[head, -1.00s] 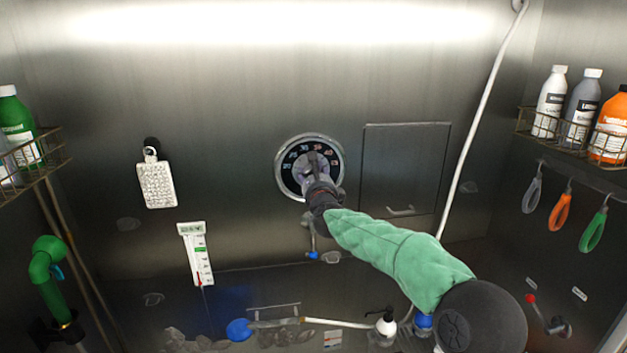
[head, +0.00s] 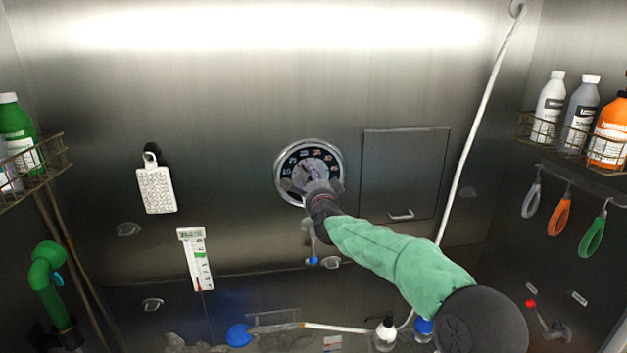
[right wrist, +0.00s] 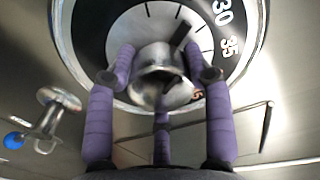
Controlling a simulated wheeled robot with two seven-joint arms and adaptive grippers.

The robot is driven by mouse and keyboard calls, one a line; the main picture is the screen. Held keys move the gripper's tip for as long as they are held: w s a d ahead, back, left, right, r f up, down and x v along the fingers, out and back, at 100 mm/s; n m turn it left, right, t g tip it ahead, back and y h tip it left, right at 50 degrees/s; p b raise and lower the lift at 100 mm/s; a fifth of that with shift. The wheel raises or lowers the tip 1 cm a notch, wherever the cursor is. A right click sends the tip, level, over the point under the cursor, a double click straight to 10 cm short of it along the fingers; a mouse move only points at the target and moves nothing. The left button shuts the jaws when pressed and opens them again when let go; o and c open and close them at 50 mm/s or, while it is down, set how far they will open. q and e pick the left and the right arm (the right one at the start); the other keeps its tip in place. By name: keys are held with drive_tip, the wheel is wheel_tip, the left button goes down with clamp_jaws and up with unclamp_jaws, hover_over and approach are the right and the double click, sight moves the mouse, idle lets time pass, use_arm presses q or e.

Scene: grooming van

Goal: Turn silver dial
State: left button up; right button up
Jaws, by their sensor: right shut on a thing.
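The silver dial (head: 312,168) is set in the back metal wall, with a black number ring and a bright rim. Its knob (right wrist: 162,68) shows in the right wrist view, with a dark pointer bar angled to the upper right, near the 35. My right gripper (head: 316,182) is at the dial, its purple fingers shut around the knob; it also shows in the right wrist view (right wrist: 163,72). The gripper hides the lower part of the dial in the head view. My left gripper is not in view.
A small lever with a blue tip (head: 313,260) hangs just below the dial. A square panel door (head: 405,170) is right of it. A white brush (head: 156,190) and a thermometer (head: 196,260) hang left. Wire baskets with bottles (head: 577,145) are at the sides.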

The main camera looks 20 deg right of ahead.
drive_tip(key=shift+r+n, duration=0.3)
drive_tip(key=shift+n, duration=0.7)
drive_tip(key=shift+a+f+n, duration=0.1)
drive_tip(key=shift+f+n, duration=0.1)
drive_tip(key=shift+n, duration=0.1)
drive_tip(key=o, duration=1.2)
drive_tip(key=shift+a, duration=0.1)
drive_tip(key=shift+w+a+f, duration=0.1)
drive_tip(key=shift+s, duration=0.25)
drive_tip(key=v, duration=1.1)
drive_tip(key=shift+s+f, duration=0.1)
drive_tip(key=shift+s, duration=0.15)
